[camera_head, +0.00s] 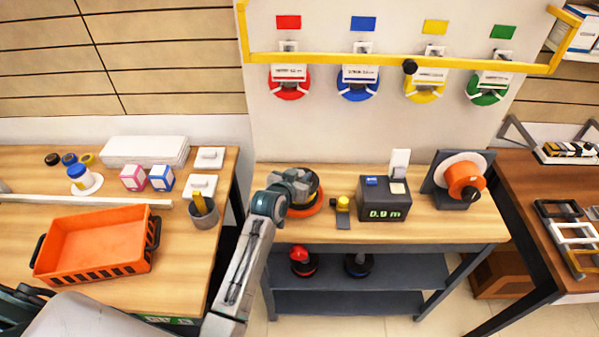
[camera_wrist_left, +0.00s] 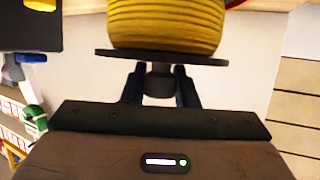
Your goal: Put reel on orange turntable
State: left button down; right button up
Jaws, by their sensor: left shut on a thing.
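The reel (camera_wrist_left: 166,24) is wound with yellow line and has a dark flange (camera_wrist_left: 160,57) in the left wrist view. My left gripper (camera_wrist_left: 159,88) is shut on the grey hub below that flange. In the head view my left gripper (camera_head: 297,185) is over the orange turntable (camera_head: 306,211), at the left end of the middle bench. I cannot tell whether the reel touches the turntable. My right gripper is not in view.
Right of the turntable are a small yellow-topped device (camera_head: 343,203), a dark box reading 0.9 m (camera_head: 384,205) and an orange wheel on a stand (camera_head: 465,180). Red (camera_head: 303,264) and blue (camera_head: 357,265) turntables sit on the lower shelf. An orange crate (camera_head: 100,243) stands left.

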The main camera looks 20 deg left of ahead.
pick_arm(q)
jog(key=shift+f, duration=0.15)
jog(key=c, duration=1.1)
grip_release()
jog(key=shift+c, duration=0.2)
jog(key=shift+s, duration=0.1)
jog(key=b+v, duration=0.3)
jog(key=v, duration=0.9)
